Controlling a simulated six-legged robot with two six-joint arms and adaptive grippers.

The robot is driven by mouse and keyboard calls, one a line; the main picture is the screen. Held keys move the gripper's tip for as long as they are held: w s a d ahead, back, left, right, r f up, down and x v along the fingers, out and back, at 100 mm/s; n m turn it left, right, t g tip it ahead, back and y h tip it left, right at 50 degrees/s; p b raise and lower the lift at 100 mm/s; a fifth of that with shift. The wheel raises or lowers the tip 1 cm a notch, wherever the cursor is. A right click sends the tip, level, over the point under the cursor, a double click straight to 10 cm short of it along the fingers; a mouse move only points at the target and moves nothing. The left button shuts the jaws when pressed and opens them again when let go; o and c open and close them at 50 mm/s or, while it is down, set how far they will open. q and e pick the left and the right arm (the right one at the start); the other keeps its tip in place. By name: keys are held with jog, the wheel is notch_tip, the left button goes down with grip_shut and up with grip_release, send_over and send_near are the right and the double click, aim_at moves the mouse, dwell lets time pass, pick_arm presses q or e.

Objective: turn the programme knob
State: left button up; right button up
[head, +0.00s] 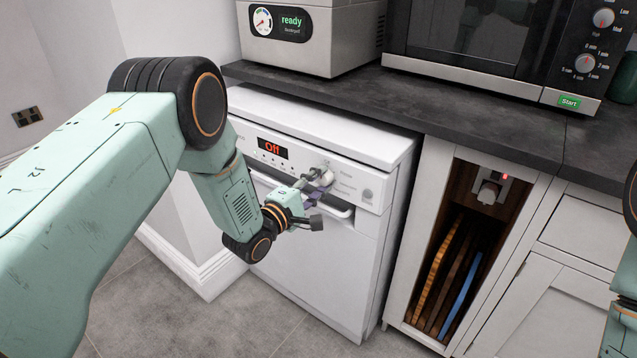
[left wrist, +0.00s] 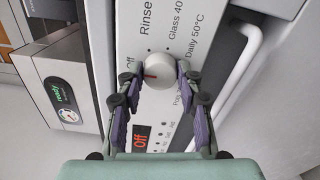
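The white dishwasher (head: 300,240) has a round programme knob (head: 327,178) on its front panel. In the left wrist view, the pale knob (left wrist: 163,71) has a red mark that points left, towards the "Off" label. The display (head: 273,149) reads "Off" in red. My left gripper (head: 318,190) is at the panel, in front of the knob. In the left wrist view, the left gripper's fingers (left wrist: 159,82) are apart, one on each side of the knob. I cannot tell whether they touch it. My right gripper is out of view; only part of my right arm shows at the right edge.
A dark worktop (head: 400,112) runs above the dishwasher, with a steel appliance (head: 310,35) showing "ready" and a microwave (head: 480,45) on it. To the right, an open niche holds several boards (head: 440,275) and a socket. The floor in front is clear.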

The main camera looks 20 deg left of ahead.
pick_arm(q)
jog(key=o, duration=0.5)
jog(key=shift+c, duration=0.2)
jog(key=shift+s, duration=0.1)
jog(key=v, duration=1.1)
jog(key=shift+s+a, duration=0.15)
jog(key=shift+s, duration=0.25)
